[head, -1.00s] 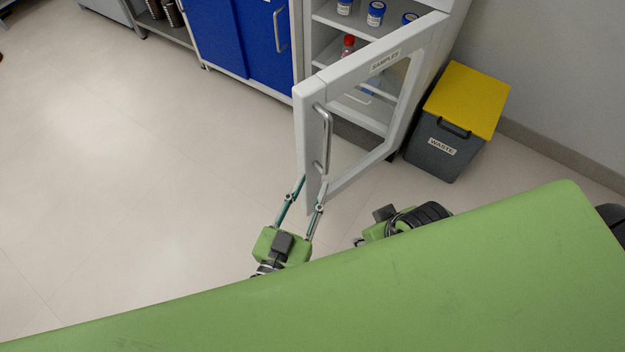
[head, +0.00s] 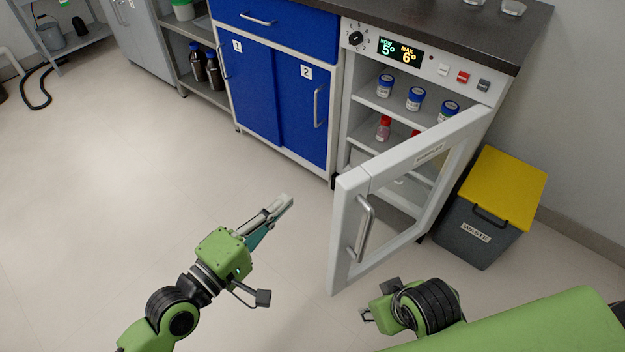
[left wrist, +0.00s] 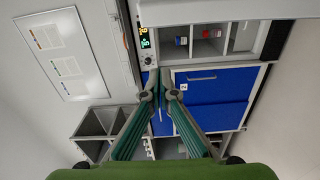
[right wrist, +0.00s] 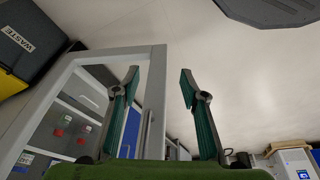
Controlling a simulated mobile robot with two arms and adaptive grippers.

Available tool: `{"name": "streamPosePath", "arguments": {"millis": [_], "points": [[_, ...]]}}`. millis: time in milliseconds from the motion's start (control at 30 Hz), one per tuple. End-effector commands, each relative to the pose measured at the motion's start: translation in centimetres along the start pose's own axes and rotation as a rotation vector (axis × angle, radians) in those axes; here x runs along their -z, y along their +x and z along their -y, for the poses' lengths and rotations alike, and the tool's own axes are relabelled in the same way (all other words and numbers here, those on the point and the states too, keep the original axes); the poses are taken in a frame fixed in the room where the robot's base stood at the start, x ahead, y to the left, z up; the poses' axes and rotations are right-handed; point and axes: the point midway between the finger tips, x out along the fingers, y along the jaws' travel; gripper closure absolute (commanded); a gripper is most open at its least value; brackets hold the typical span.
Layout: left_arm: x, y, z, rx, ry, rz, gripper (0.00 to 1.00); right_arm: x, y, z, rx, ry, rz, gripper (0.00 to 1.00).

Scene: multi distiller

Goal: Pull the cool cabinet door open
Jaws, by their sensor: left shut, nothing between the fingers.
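The cool cabinet door (head: 345,245), a white frame with a glass pane and a SAMPLES label, stands swung well out from the cabinet (head: 475,108). Its metal bar handle (head: 362,228) is on the outer face, with nothing on it. My left gripper (head: 287,204) is shut and empty, left of the door and apart from it. In the left wrist view its fingertips (left wrist: 159,82) are together. My right gripper (head: 368,314) is low, near the door's bottom edge, partly hidden by its wrist. In the right wrist view its fingers (right wrist: 159,80) are spread, with the door frame (right wrist: 155,100) behind them.
Blue-lidded jars (head: 415,98) and red-capped bottles (head: 383,128) stand on the cabinet shelves. A grey WASTE bin (head: 470,235) with a yellow lid stands right of the door. Blue cupboards (head: 270,110) are at the left.

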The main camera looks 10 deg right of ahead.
Motion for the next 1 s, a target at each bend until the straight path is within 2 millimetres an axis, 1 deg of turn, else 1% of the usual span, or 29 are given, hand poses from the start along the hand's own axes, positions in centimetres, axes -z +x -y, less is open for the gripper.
{"name": "streamPosePath", "arguments": {"millis": [133,267,433,633,667,700,800,900,1000], "points": [[0.0,0.8,-0.2,-0.002,-0.028,0.006,1.00,-0.1,0.1,0.1,0.002,0.001,0.003,0.60],[0.0,2.5,-0.3,-0.004,-0.026,0.005,1.00,-0.4,0.0,0.2,0.004,0.002,0.007,0.60],[0.0,6.0,-0.2,-0.003,-0.026,0.005,1.00,-0.7,-0.3,0.3,0.006,0.004,0.010,0.60],[-0.1,10.2,-0.2,-0.003,-0.023,0.005,1.00,-0.8,-1.8,0.3,0.007,0.005,0.002,0.60],[-0.5,10.2,-0.1,-0.001,-0.027,0.007,1.00,-0.7,-2.2,0.3,0.007,0.005,0.001,0.60],[-1.3,9.7,-0.1,0.000,-0.028,0.007,1.00,-0.7,-2.5,0.3,0.007,0.005,-0.001,0.60],[-2.4,9.2,-0.1,0.001,-0.026,0.005,1.00,-0.5,-2.4,0.2,0.006,0.006,-0.003,0.60],[-3.3,8.8,-0.2,0.001,-0.024,0.005,1.00,-0.6,-2.1,0.2,0.005,0.005,0.002,0.60],[-3.7,8.7,-0.2,0.001,-0.024,0.004,1.00,-0.7,-1.8,0.2,0.005,0.005,0.004,0.60]]}}
